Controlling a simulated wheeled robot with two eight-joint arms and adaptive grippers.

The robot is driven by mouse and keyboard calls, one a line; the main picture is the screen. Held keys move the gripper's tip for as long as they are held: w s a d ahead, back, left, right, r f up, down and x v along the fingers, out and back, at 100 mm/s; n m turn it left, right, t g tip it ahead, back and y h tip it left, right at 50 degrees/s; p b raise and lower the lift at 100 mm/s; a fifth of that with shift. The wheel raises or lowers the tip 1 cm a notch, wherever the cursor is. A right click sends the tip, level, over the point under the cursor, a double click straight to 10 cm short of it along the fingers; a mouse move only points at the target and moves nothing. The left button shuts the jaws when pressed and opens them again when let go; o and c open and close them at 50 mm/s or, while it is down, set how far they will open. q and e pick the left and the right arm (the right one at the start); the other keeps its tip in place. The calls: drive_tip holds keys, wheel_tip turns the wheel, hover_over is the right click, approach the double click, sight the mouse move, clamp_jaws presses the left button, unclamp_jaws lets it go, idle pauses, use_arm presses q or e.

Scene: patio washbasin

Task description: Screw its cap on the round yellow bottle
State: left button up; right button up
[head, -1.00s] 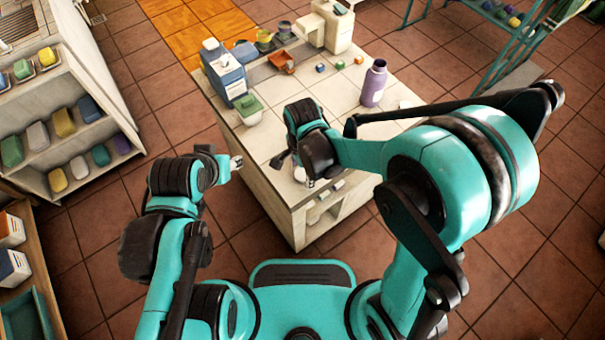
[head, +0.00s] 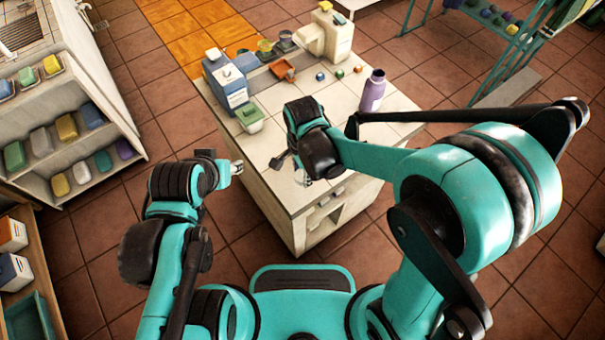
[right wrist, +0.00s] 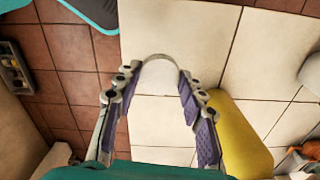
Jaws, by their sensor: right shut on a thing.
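My right gripper (head: 303,178) is low over the near part of the white tiled counter (head: 275,190). In the right wrist view its two purple-padded fingers (right wrist: 157,80) are closed around a pale, round-rimmed thing (right wrist: 160,57), which looks like the cap; its white blends into the tiles. A smooth yellow body (right wrist: 242,138), probably the round yellow bottle, lies in view just right of the right finger; its top is not clear. In the head view my right arm hides it. My left gripper (head: 236,168) is left of the counter, away from these; its fingers are too small to read.
A purple bottle (head: 372,92) stands at the counter's right. A blue-white box (head: 227,84), a green-topped container (head: 251,119), an orange tray (head: 283,70) and a cream dispenser (head: 332,35) stand farther back. Shelves (head: 65,130) flank the left. The counter's middle is mostly clear.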

use_arm(q)
wheel_tip(320, 180, up, 4)
drive_tip(key=p, duration=0.4)
drive_tip(key=shift+r, duration=0.25)
use_arm(e)
drive_tip(key=s+d+r, duration=0.5)
drive_tip(key=d+r, duration=0.2)
drive_tip(key=d, duration=0.3)
drive_tip(key=shift+s+d, duration=0.2)
drive_tip(key=shift+s, duration=0.05)
